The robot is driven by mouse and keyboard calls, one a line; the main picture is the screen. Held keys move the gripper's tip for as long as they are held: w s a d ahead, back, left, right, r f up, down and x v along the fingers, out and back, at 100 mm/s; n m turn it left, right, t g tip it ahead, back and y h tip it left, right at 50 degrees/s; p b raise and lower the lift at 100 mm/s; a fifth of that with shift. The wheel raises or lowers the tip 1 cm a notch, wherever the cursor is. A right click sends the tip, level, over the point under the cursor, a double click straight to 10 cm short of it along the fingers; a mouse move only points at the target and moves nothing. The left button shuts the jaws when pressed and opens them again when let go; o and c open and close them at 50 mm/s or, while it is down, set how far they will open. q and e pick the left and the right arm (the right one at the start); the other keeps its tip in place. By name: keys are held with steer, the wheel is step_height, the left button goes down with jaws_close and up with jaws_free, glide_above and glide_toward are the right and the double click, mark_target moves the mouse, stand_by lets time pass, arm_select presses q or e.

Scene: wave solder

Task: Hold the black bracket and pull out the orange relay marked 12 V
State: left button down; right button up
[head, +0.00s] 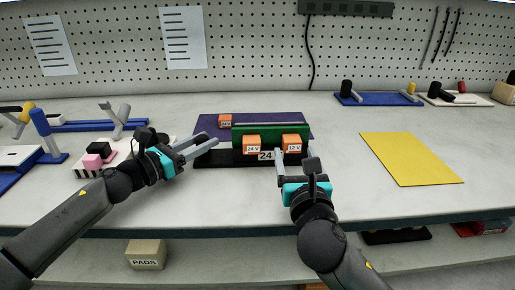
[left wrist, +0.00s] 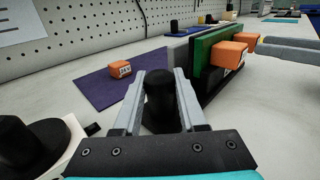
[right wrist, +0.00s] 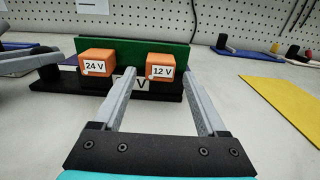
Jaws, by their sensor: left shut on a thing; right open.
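The black bracket (head: 224,158) stands on the table with an upright green board (head: 270,131) along it. Two orange relays sit on the board's front: one marked 24 V (right wrist: 97,63) on the left and one marked 12 V (right wrist: 161,67) on the right. My left gripper (head: 211,140) is shut on the bracket's black post (left wrist: 160,95) at the left end. My right gripper (head: 295,152) is open, its fingers pointing at the 12 V relay from the front. In the right wrist view that relay shows between the fingertips; contact cannot be told.
A third orange relay (left wrist: 119,69) lies on the purple mat (left wrist: 95,90) behind the bracket. A yellow sheet (head: 412,158) lies on clear table at the right. A white block with black and pink parts (head: 88,172) stands close to my left forearm.

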mark_target(293, 148)
arm_select(q)
steer(key=shift+f, duration=0.35)
arm_select(e)
steer(key=shift+w, duration=2.05)
steer(key=shift+c, duration=0.2)
jaws_close()
arm_select(q)
steer(key=shift+a, duration=0.1)
arm_select(e)
steer(key=shift+s, duration=1.2)
steer(key=shift+s, duration=2.4)
steer(key=shift+r, duration=0.15)
arm_select(q)
steer(key=shift+r, duration=0.1)
arm_select(e)
step_height(293, 148, up, 9)
